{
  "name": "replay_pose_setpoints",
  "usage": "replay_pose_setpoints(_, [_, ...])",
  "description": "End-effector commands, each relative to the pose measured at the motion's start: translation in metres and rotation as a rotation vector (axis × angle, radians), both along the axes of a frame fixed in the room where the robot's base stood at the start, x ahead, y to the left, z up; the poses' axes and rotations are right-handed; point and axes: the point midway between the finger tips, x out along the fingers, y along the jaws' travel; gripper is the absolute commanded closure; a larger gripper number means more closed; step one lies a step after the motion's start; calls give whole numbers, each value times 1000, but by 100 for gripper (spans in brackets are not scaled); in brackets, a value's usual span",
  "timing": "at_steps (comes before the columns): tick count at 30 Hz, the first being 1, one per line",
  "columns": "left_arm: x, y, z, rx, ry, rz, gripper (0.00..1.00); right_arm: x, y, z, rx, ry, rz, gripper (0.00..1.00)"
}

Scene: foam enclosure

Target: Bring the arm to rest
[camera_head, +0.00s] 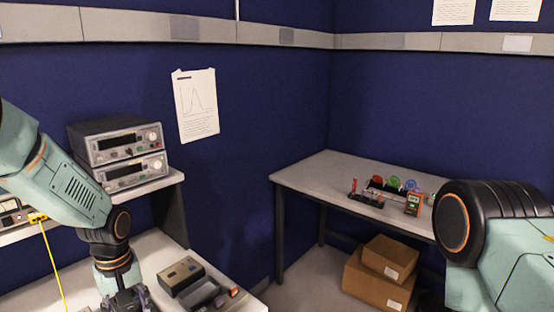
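My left arm comes in from the left and bends downward over the left desk. Only the top of my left gripper (128,300) shows at the bottom edge; its fingertips are cut off, so I cannot see whether it is open or shut. My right arm fills the lower right corner with a large dark joint and a pale green link. My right gripper is out of the frame.
Stacked instruments (120,155) stand on a shelf at left. A dark box (181,275) and a grey tray-like item (203,294) lie beside the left gripper. A table (310,178) with small tools stands at the right; cardboard boxes (375,283) sit beneath it. Blue walls close the corner.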

Motion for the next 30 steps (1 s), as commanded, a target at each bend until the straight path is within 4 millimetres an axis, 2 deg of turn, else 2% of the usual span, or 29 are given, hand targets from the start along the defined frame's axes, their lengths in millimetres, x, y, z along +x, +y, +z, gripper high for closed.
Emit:
replay_pose_setpoints(1, [0,0,0,0,0,0,50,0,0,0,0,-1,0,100])
replay_pose_setpoints(3, [-13,-8,-20,-13,9,-36,50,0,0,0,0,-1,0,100])
replay_pose_setpoints(8, [-35,-23,-53,-37,4,-104,50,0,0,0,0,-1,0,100])
replay_pose_setpoints(14, [-78,-44,-96,-68,2,-197,50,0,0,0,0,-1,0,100])
replay_pose_setpoints(17, [-111,-56,-120,-82,0,-256,50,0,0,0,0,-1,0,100])
replay_pose_setpoints(21, [-177,-72,-152,-92,1,-358,50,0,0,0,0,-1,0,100])
replay_pose_setpoints(25, [-234,-80,-165,-84,-4,-448,50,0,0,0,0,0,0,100])
replay_pose_setpoints(30, [-295,-82,-167,-57,-3,-553,50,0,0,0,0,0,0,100])
